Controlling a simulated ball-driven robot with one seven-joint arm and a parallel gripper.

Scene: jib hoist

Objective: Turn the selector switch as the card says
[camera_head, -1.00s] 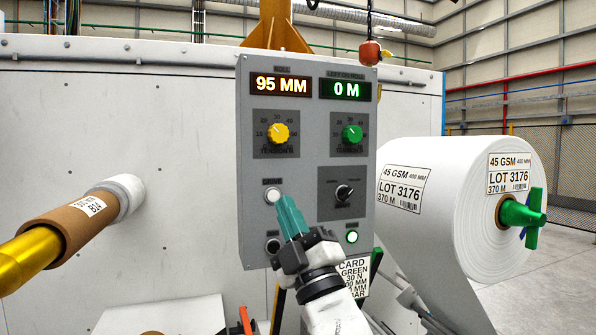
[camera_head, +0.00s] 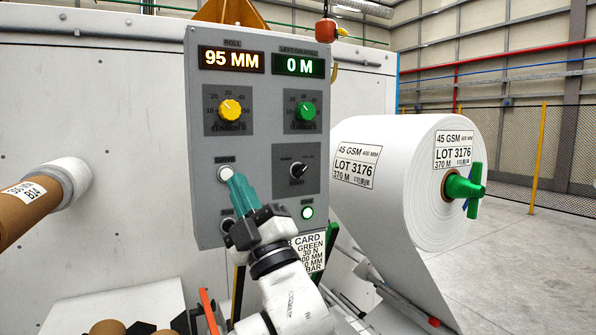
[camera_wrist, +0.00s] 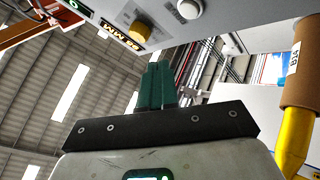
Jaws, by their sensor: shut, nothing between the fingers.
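The selector switch (camera_head: 297,170) is a small black knob with a white mark on a dark plate, right of centre on the grey control panel (camera_head: 260,215). The card (camera_head: 308,255) hangs below the panel; it reads GREEN, 30 N and more lines, partly hidden by my arm. My gripper (camera_head: 233,178) has teal fingers, shut and empty, with the tips by the white drive button (camera_head: 226,174), left of the switch. Whether they touch the button is unclear. In the wrist view the shut fingers (camera_wrist: 158,68) point towards the panel, near the white button (camera_wrist: 189,8).
The panel has a yellow knob (camera_head: 230,111), a green knob (camera_head: 306,111), displays reading 95 MM (camera_head: 231,60) and 0 M (camera_head: 299,66), and a lit green lamp (camera_head: 307,213). A large white roll (camera_head: 400,165) stands at right. A brown core (camera_head: 25,205) juts in at left.

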